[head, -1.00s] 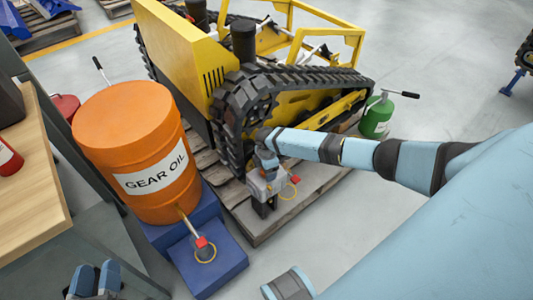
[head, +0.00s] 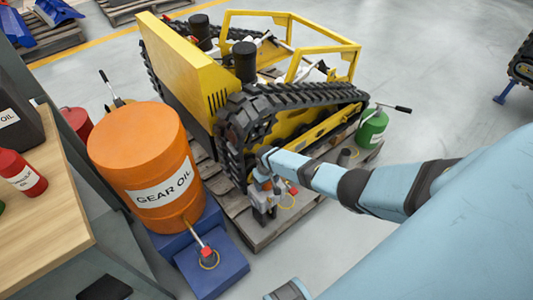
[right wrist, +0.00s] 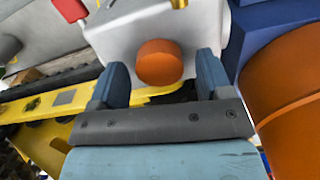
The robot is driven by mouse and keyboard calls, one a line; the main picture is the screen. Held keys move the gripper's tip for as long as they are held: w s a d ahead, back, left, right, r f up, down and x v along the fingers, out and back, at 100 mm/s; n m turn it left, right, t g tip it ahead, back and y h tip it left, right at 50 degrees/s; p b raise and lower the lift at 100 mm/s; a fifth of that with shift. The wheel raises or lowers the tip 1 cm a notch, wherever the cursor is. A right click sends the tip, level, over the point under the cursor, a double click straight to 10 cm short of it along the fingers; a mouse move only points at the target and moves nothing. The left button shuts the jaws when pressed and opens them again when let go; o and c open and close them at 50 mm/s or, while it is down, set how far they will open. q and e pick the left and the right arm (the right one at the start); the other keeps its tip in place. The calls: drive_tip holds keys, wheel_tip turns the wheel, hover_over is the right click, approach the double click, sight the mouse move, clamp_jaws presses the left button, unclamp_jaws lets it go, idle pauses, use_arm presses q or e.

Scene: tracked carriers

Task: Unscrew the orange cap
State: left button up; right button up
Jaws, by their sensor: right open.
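The orange cap (right wrist: 159,62) is a short round knob on the face of a pale grey housing (right wrist: 125,30) in the right wrist view. My right gripper (right wrist: 161,66) is open, with one blue finger on each side of the cap. Gaps show between the fingers and the cap, so it is not gripped. My left gripper is not in view.
An orange gear oil drum (head: 150,160) stands on a blue stepped base (head: 218,270) left of my right gripper. The carrier rests on a wooden pallet (head: 260,235). A green can (head: 372,130) stands at the right. A wooden bench (head: 50,215) is at the left.

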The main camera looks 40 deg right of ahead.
drive_tip(key=shift+m, duration=0.6)
drive_tip(key=shift+r+m+p, duration=0.1)
drive_tip(key=shift+m+p, duration=0.25)
drive_tip(key=shift+m, duration=0.25)
drive_tip(key=m+p, duration=0.1)
drive_tip(key=m, duration=0.5)
drive_tip(key=shift+m+p, duration=0.3)
drive_tip(key=shift+m, duration=0.9)
drive_tip(key=shift+c, duration=0.2)
drive_tip(key=c, duration=0.7)
